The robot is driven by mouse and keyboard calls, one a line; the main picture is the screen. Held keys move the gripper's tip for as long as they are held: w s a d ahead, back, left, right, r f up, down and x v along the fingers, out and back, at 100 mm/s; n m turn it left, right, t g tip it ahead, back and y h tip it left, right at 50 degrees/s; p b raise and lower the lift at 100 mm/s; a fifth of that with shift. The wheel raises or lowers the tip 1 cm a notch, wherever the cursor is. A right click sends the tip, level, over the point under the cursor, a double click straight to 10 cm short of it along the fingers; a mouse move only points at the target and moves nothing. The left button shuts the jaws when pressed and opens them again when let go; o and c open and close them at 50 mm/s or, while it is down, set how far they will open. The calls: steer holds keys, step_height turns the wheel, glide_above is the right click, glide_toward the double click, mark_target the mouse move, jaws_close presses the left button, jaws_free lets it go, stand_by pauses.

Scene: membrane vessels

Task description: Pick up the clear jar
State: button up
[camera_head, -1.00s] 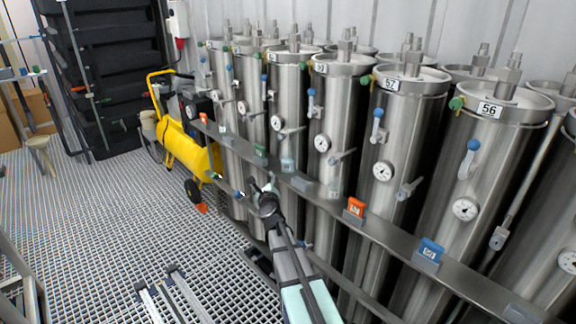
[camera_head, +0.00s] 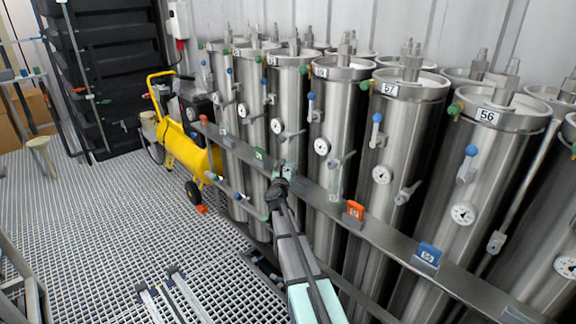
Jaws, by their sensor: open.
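A small, pale, see-through jar (camera_head: 291,166) sits on the narrow metal rail shelf (camera_head: 385,233) in front of the steel vessels. My gripper (camera_head: 283,175) is at this jar, seen from behind, and covers its lower part. My gripper is open; its fingers are small and dark, and I cannot tell whether they stand around the jar or just short of it. A second pale, see-through thing (camera_head: 335,190) shows on the shelf to the right, faint against a vessel.
Tall steel vessels (camera_head: 395,130) with gauges and blue-handled valves stand close behind the shelf. An orange tag block (camera_head: 354,210) and a blue one (camera_head: 429,253) sit on the shelf to the right. A yellow compressor (camera_head: 185,145) stands at left; the grating floor (camera_head: 90,220) is open.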

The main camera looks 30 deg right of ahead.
mark_target(287, 161)
steer(key=p+x, duration=0.2)
steer(key=x, duration=0.6)
steer(key=shift+w+d+f, duration=0.1)
steer(key=shift+w+f, duration=0.1)
steer(key=shift+s, duration=0.1)
steer(key=c, duration=1.4)
